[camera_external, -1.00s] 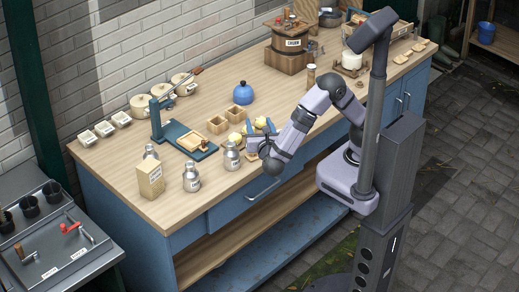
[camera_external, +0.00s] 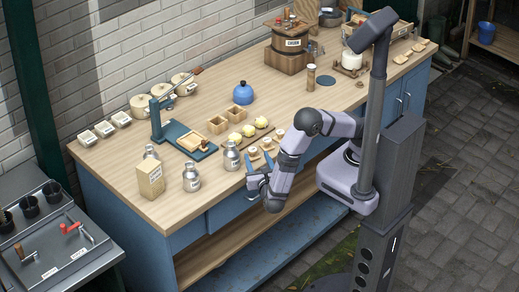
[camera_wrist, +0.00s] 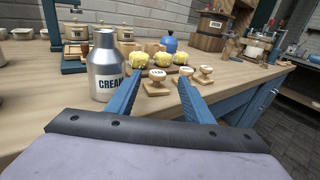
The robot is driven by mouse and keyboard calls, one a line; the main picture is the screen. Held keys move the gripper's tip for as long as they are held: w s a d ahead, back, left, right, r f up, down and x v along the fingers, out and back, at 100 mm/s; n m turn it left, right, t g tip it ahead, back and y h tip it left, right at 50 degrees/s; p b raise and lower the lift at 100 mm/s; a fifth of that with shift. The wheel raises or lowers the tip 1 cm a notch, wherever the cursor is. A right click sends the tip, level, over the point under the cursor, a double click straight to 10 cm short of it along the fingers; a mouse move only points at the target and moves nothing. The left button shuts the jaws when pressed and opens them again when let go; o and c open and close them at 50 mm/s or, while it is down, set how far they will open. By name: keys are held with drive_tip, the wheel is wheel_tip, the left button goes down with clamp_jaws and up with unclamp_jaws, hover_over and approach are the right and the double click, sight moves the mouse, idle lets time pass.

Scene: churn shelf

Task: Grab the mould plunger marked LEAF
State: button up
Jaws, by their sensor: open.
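Several small wooden mould plungers with round pale tops stand near the front edge of the bench. In the wrist view the left plunger (camera_wrist: 157,81) stands ahead, between the lines of my fingers. The middle plunger (camera_wrist: 185,74) is partly behind the right fingertip, and the right plunger (camera_wrist: 206,74) stands outside that finger. The marks on their tops are too small to read, so I cannot tell which is LEAF. My gripper (camera_wrist: 160,78) is open and empty, its blue fingers pointing at the row. In the external view my gripper (camera_external: 260,172) is at the bench's front edge, apart from the plungers.
A metal CREAM can (camera_wrist: 106,72) stands just left of the left finger. Yellow lumps (camera_wrist: 163,60) sit behind the plungers, with a blue rounded pot (camera_external: 243,93) farther back. More cans, a carton (camera_external: 150,180) and a press (camera_external: 180,135) stand to the left. Bare bench lies right of the plungers.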

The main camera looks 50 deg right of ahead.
sight(253, 152)
drive_tip(key=shift+f+p+x, duration=0.15)
drive_tip(key=shift+p+x, duration=0.5)
drive_tip(key=shift+x, duration=1.05)
drive_tip(key=shift+f+p+x, duration=0.15)
drive_tip(key=shift+p+x, duration=0.45)
drive_tip(key=shift+x, duration=1.15)
drive_tip(key=shift+w+a, duration=0.1)
drive_tip(key=shift+a, duration=0.1)
drive_tip(key=c, duration=1.1)
